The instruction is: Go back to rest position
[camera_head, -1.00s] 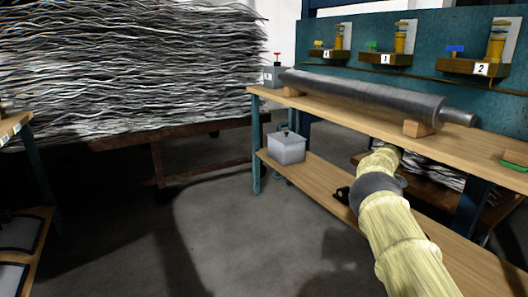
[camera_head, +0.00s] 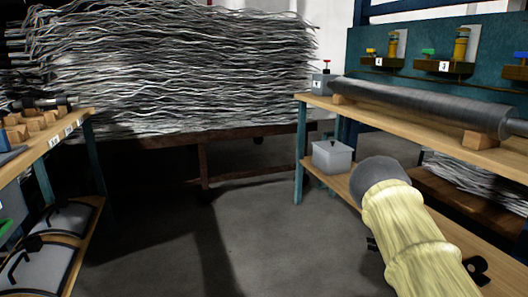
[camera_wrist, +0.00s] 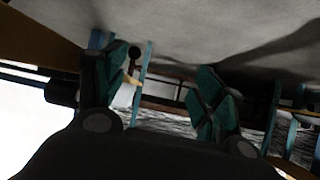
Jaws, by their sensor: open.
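My gripper (camera_wrist: 163,82) is open in the wrist view, with its two dark and teal fingers apart and nothing between them. In the head view my arm, in a pale yellow sleeve with a grey joint, is at the lower right, in front of the right-hand bench. The gripper itself is mostly hidden there behind the arm; only small dark parts show at its sides.
The right-hand bench (camera_head: 415,122) holds a long grey roll (camera_head: 420,103) on wooden blocks; a grey lidded box (camera_head: 332,157) sits on its lower shelf. A left-hand shelf (camera_head: 45,147) stands close by. A wire stack (camera_head: 170,70) is behind. Floor (camera_head: 250,240) between is clear.

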